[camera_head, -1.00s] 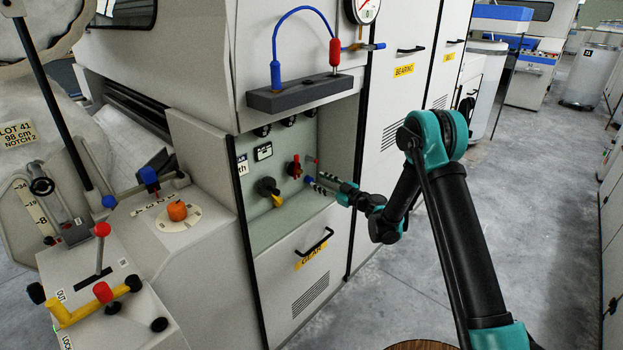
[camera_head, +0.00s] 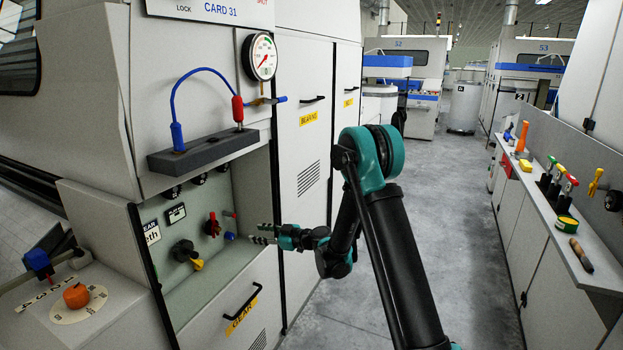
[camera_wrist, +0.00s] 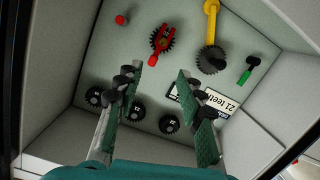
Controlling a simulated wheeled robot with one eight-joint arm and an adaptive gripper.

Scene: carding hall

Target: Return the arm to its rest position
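My teal and black arm (camera_head: 390,255) reaches left toward the open recess in the card machine. My gripper (camera_head: 258,233) is at the recess's right edge, pointing left. In the wrist view my gripper (camera_wrist: 157,85) has its two fingers apart with nothing between them. The fingers point into the recess, and its back panel shows beyond the tips. They appear clear of the red-handled knob (camera_wrist: 162,42) and the yellow-handled knob (camera_wrist: 211,55).
The recess (camera_head: 222,262) holds several knobs and gear labels. A grey block (camera_head: 205,150) with a blue hose and a gauge (camera_head: 262,56) are above. Grey cabinet doors (camera_head: 305,130) stand behind the arm. The aisle floor (camera_head: 450,200) is clear. A tool-laden bench (camera_head: 555,215) runs along the right.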

